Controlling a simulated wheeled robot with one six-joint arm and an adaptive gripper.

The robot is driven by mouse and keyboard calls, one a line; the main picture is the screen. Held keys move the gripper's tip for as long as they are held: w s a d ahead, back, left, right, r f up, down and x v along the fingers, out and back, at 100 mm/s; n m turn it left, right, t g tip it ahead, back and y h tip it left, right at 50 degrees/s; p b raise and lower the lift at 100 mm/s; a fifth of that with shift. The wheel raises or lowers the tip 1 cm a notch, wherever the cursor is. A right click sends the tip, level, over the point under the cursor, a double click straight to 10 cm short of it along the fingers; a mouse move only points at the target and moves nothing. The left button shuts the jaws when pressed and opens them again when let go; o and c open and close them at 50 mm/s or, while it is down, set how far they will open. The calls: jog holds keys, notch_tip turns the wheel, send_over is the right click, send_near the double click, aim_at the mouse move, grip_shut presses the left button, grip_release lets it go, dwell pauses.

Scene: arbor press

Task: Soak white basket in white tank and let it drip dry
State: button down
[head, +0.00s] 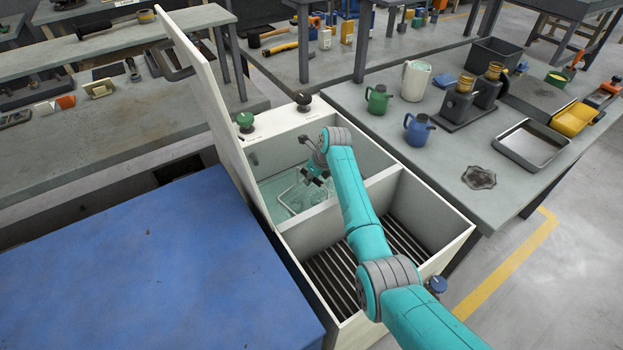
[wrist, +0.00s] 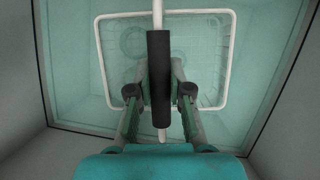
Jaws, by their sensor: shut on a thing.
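The white tank (head: 455,243) stands in the middle of the head view with its lid (head: 203,95) raised. Its far compartment holds greenish liquid (head: 270,190); the near one has a dark slatted rack (head: 338,268). The white basket (head: 290,197) is down in the liquid; its square rim shows in the wrist view (wrist: 98,62). My gripper (head: 315,172) is inside the far compartment, shut on the basket's dark handle grip (wrist: 160,75), as the wrist view shows. Contents of the basket, if any, are unclear; round shapes show faintly beneath.
A divider wall (head: 335,205) separates the two compartments. Green (head: 246,121) and black (head: 303,101) knobs stand on the tank's back ledge. A blue-topped surface (head: 150,270) is at left; a grey bench (head: 440,150) with jugs and a tray is at right.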

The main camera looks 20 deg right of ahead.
jog(key=shift+f, duration=0.7)
dwell(0.6)
dwell(3.1)
jog(key=shift+r, duration=6.1)
